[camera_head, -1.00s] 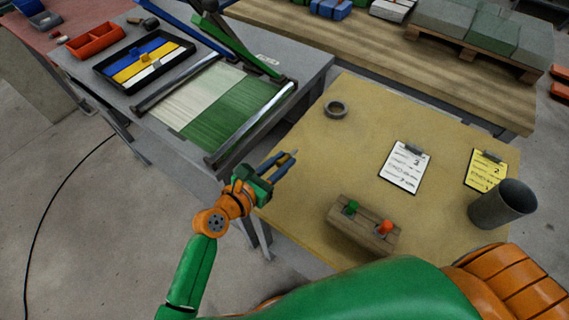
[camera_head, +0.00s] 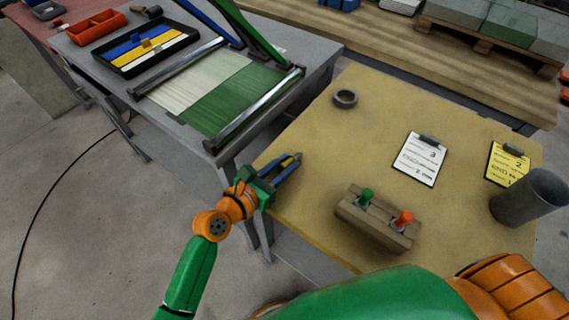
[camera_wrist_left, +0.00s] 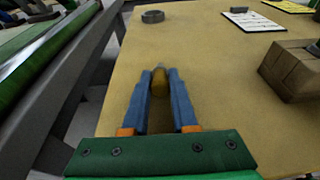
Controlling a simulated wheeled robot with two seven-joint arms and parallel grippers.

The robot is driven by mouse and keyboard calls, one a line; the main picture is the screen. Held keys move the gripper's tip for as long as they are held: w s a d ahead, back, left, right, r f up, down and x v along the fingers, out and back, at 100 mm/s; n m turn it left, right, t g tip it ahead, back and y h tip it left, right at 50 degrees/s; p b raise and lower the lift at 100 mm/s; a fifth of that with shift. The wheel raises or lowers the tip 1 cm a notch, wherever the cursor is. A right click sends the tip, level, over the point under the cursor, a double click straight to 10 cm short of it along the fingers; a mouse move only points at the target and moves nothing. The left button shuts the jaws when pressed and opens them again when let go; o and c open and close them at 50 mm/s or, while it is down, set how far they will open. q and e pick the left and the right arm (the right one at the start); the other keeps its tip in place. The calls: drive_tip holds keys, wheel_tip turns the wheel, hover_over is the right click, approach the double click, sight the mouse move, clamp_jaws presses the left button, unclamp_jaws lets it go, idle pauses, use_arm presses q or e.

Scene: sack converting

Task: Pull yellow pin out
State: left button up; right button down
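The yellow pin (camera_wrist_left: 159,82) stands between the blue fingertips of my left gripper (camera_wrist_left: 160,88) in the left wrist view, with a finger against each side. In the head view, the left gripper (camera_head: 285,168) is over the left edge of the tan table, with a small bit of yellow at its tips. The wooden block (camera_head: 376,219) sits on the table to the right, apart from the gripper. It carries a green pin (camera_head: 366,195) and an orange-red pin (camera_head: 404,217). My right gripper is out of view.
A grey ring (camera_head: 345,98), a white clipboard (camera_head: 419,160), a yellow clipboard (camera_head: 507,164) and a grey cup (camera_head: 529,197) are on the tan table (camera_head: 310,225). A grey bench (camera_head: 190,135) with metal bars stands at left. The table middle is clear.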

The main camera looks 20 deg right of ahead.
use_arm(q)
drive_tip(key=o, duration=0.5)
drive_tip(key=shift+c, duration=0.2)
drive_tip(key=p+v, duration=0.1)
drive_tip(key=v, duration=0.6)
drive_tip(key=shift+s+a, duration=0.1)
